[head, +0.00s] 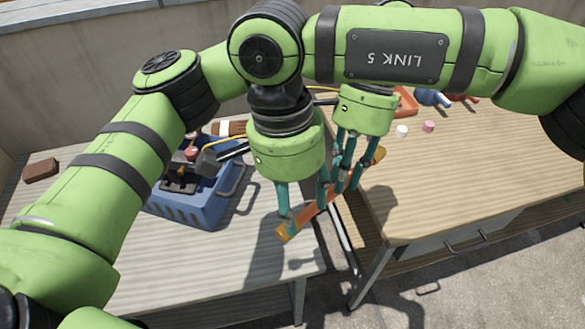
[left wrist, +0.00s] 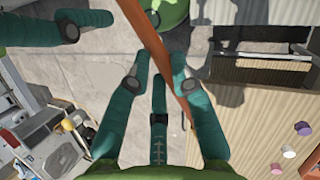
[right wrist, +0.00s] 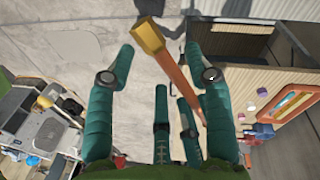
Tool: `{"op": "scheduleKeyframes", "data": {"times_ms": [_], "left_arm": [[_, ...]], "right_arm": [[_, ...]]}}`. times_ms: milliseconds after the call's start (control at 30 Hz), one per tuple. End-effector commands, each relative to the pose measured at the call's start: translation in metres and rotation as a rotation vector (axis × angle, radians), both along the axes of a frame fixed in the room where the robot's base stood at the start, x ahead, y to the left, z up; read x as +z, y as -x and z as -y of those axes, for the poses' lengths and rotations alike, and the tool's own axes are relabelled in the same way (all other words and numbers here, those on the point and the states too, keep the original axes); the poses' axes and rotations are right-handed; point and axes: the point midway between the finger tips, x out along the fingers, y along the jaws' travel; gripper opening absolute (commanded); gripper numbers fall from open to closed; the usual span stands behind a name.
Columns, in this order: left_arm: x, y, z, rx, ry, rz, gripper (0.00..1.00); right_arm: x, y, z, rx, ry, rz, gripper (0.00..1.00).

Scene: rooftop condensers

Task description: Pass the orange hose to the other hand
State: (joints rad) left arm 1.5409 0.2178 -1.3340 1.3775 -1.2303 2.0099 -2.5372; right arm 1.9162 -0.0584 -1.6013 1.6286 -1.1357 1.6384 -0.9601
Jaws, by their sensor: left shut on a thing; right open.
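The orange hose (head: 313,211) is a straight piece with yellow-orange ends, held tilted above the gap between two tables. My left gripper (head: 345,180) is shut on it toward its upper right part; in the left wrist view the hose (left wrist: 152,38) runs between its fingers (left wrist: 160,68). My right gripper (head: 307,208) is open at the lower-left part of the hose. In the right wrist view the hose (right wrist: 172,72) and its yellow end lie between the spread fingers (right wrist: 160,58); I cannot tell whether they touch it. The grippers are close side by side.
A blue crate (head: 205,211) with tools stands on the left table (head: 150,285). A brown block (head: 40,170) lies at that table's far left. The right table (head: 440,185) holds an orange tray (head: 407,101), a white piece (head: 402,131) and a pink piece (head: 428,127). Its front is clear.

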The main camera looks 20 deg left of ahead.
Motion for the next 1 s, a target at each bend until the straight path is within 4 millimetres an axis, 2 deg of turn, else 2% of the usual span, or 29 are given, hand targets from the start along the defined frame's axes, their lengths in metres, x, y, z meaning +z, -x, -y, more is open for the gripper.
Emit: {"op": "scheduleKeyframes", "data": {"times_ms": [100, 200, 567, 667, 700, 733, 933, 967, 1000], "left_arm": [[0.0, 0.0, 0.0, 0.0, 0.0, 0.0, 0.0], [0.001, 0.0, 0.0, 0.0, 0.001, -0.001, 0.0], [0.001, 0.0, 0.0, 0.001, 0.001, -0.001, 0.0], [0.001, 0.0, 0.0, 0.0, 0.001, -0.002, 0.0], [0.001, 0.0, 0.0, 0.0, 0.001, -0.002, 0.0], [0.001, 0.0, 0.0, 0.0, 0.001, -0.002, 0.0], [0.001, 0.0, 0.001, 0.0, 0.003, -0.001, 0.0], [0.001, 0.0, 0.001, 0.0, 0.003, -0.001, 0.0], [0.001, 0.0, 0.001, 0.0, 0.002, -0.001, 0.0]], "right_arm": [[-0.016, 0.001, 0.002, 0.0, 0.001, -0.002, 0.52], [-0.023, 0.002, 0.003, -0.001, 0.0, -0.001, 0.52], [-0.029, 0.002, 0.004, -0.002, 0.0, -0.001, 0.52], [-0.029, 0.002, 0.004, -0.002, -0.001, 0.001, 0.19], [-0.029, 0.002, 0.004, -0.002, -0.001, 0.001, 0.03], [-0.028, 0.002, 0.004, -0.002, -0.001, 0.001, 0.0], [-0.028, 0.002, 0.003, -0.001, -0.003, -0.001, 0.0], [-0.028, 0.002, 0.003, -0.001, -0.003, -0.001, 0.1], [-0.028, 0.002, 0.003, -0.001, -0.003, -0.001, 0.26]]}}
